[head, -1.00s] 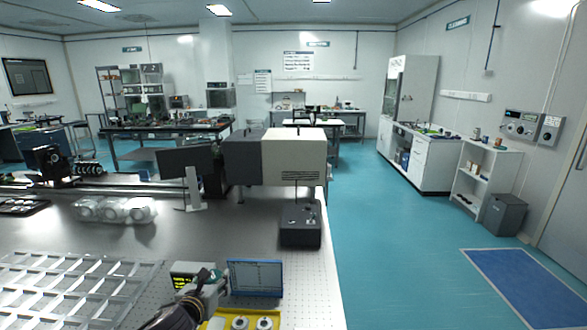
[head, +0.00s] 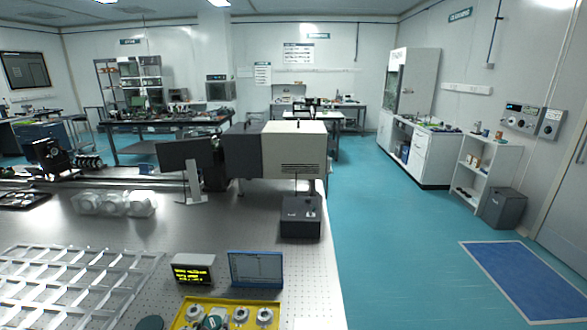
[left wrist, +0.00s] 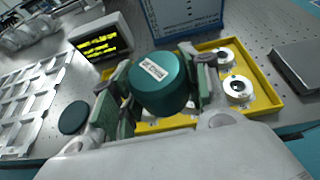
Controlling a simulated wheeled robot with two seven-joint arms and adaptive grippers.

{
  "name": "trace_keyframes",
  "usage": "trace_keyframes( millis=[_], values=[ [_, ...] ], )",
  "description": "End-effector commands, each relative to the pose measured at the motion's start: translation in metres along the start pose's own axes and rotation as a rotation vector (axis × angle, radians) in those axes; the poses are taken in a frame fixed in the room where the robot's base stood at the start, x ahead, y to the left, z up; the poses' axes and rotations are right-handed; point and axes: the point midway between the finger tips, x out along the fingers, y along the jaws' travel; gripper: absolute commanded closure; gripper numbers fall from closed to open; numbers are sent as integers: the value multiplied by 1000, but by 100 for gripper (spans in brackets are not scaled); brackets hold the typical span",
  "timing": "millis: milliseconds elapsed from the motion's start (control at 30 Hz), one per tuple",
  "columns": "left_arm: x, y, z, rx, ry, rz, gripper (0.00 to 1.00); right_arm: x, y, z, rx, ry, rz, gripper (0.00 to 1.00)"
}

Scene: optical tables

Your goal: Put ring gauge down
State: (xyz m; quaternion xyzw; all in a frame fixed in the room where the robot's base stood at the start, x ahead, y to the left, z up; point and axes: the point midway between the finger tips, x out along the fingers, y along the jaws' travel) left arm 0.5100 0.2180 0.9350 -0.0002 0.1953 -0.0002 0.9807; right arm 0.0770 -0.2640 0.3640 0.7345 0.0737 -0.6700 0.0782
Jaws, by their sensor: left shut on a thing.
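My left gripper (left wrist: 158,82) is shut on a teal cylinder (left wrist: 160,90) with a white label, held between its two fingers. No hole shows in it, so I cannot tell from its look that it is the ring gauge. The cylinder is over or in front of a yellow tray (left wrist: 262,108); whether it touches anything is hidden. In the head view only a bit of teal and grey shows at the bottom edge, by the tray (head: 181,322). Silver rings (left wrist: 238,90) sit in the tray, also in the head view (head: 264,316). My right gripper is not in view.
A dark teal disc (left wrist: 73,117) lies left of the tray. Behind the tray stand a yellow-text display (head: 193,270) and a blue-framed screen (head: 255,269). A metal lattice rack (head: 70,285) fills the left. A dark box (head: 300,218) stands farther back.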

Motion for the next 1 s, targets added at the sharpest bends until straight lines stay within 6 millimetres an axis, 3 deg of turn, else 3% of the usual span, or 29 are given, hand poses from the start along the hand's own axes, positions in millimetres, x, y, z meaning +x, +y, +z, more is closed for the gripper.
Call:
trace_keyframes(
  millis=[200, 700, 1000],
  values=[
    [-3, 0, -9, -1, -1, 1, 89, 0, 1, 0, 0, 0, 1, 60],
    [-3, 0, -9, 0, -2, 1, 89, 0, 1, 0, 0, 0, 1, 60],
    [1, 0, 1, 1, -5, 0, 89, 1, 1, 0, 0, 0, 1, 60]
  ],
)
